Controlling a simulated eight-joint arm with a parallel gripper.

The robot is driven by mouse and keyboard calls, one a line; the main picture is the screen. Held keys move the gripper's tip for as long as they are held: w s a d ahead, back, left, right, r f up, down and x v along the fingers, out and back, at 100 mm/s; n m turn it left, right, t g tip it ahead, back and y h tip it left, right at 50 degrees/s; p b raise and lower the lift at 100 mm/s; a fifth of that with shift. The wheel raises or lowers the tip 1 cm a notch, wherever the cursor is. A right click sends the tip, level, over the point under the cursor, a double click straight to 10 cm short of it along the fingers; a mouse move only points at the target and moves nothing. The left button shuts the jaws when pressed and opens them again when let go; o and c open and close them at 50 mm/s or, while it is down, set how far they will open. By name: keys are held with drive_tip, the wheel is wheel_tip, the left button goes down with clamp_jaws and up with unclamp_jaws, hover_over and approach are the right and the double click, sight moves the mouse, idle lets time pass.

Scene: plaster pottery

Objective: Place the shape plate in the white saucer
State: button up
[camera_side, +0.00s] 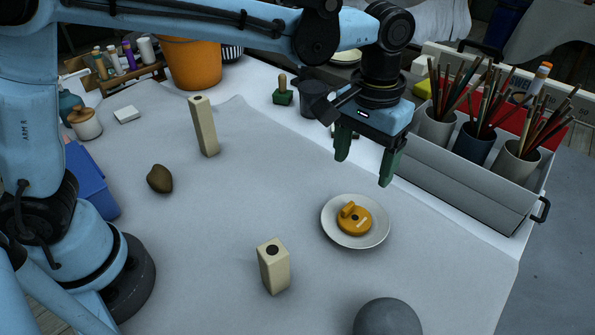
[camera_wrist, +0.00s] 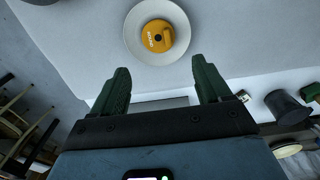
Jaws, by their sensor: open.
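The shape plate (camera_side: 354,219) is an orange disc with a raised orange block on top. It lies inside the white saucer (camera_side: 379,236) on the cloth-covered table. In the wrist view the shape plate (camera_wrist: 158,37) sits within the rim of the white saucer (camera_wrist: 183,54), beyond my fingertips. My gripper (camera_side: 365,165) is above the table, behind the saucer in the side view, clear of it. Its green fingers are apart with nothing between them. The wrist view also shows my gripper (camera_wrist: 160,82) open and empty.
A grey tray (camera_side: 470,178) with several brush cups stands at the right. Two cream blocks, one tall (camera_side: 204,127) and one shorter (camera_side: 273,268), stand on the cloth. A brown lump (camera_side: 160,179) lies at left, a grey ball (camera_side: 387,318) at front. The cloth around the saucer is mostly clear.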

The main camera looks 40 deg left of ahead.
drive_tip(key=s+a+t, duration=0.3)
drive_tip(key=s+a, duration=0.1)
drive_tip(key=a, duration=0.6)
drive_tip(key=s+a+t, duration=0.4)
drive_tip(key=s+a, duration=0.1)
drive_tip(key=a, duration=0.6)
drive_tip(key=shift+s+a, duration=0.15)
drive_tip(key=shift+s, duration=0.15)
